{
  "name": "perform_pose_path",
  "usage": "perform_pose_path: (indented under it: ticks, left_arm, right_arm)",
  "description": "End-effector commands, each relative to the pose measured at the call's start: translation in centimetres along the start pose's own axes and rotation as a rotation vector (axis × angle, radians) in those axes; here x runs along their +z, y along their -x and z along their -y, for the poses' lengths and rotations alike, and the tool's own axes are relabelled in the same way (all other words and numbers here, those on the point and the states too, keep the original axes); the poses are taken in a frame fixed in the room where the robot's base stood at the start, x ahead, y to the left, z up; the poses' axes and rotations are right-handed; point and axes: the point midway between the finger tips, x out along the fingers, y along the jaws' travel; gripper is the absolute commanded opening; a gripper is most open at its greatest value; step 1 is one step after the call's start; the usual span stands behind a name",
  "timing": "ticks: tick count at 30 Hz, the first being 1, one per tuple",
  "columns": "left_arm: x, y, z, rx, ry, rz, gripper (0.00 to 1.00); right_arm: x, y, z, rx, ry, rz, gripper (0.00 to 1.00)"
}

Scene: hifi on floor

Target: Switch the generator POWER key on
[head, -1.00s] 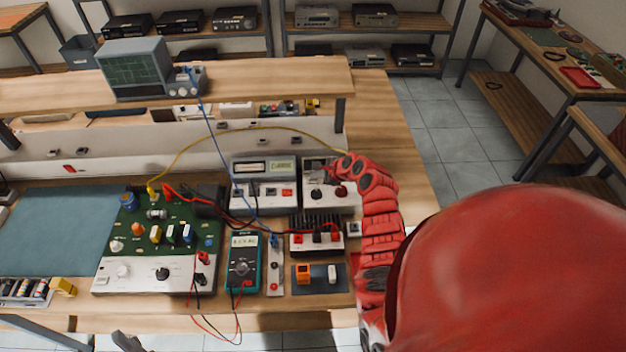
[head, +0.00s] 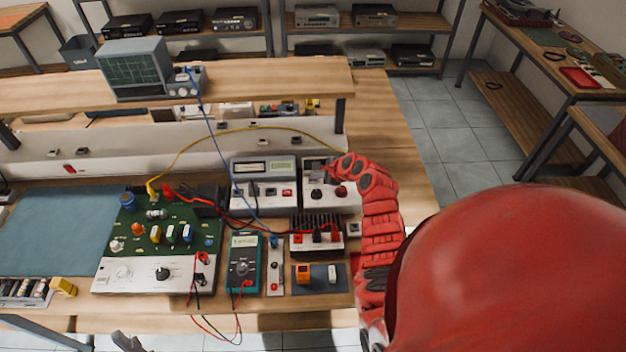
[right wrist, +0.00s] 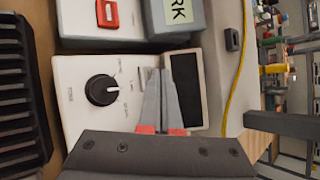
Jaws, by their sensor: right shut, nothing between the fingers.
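Two white-fronted instruments stand side by side on the bench. The left one (head: 263,195) has a display, a label and a red rocker key (head: 287,193); this key also shows at the top of the right wrist view (right wrist: 107,13). The right one (head: 325,203) has a black knob (right wrist: 102,90) and a dark screen (right wrist: 187,88). My right gripper (right wrist: 160,75) is shut and empty over the right instrument, its tips between the knob and the screen. I cannot tell whether it touches. The gripper body hides this panel's lower part. A small grey part at the head view's bottom edge may be my left gripper (head: 128,341).
A finned black heat sink module (head: 316,222) sits just in front of the instruments. A green multimeter (head: 243,262) and a circuit board (head: 165,230) with loose leads lie to the left. A yellow cable (right wrist: 235,85) runs beside the right instrument. A raised shelf (head: 240,75) is behind.

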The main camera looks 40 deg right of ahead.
Motion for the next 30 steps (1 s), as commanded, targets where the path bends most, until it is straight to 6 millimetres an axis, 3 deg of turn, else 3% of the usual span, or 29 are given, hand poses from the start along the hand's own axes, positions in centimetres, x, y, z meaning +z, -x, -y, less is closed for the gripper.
perform_pose_path:
  ticks: [30]
  left_arm:
    - [-0.04,-0.25,0.01,0.0,0.0,0.0,0.55]
  right_arm:
    - [-0.37,-0.49,-0.39,0.001,0.0,0.0,0.0]
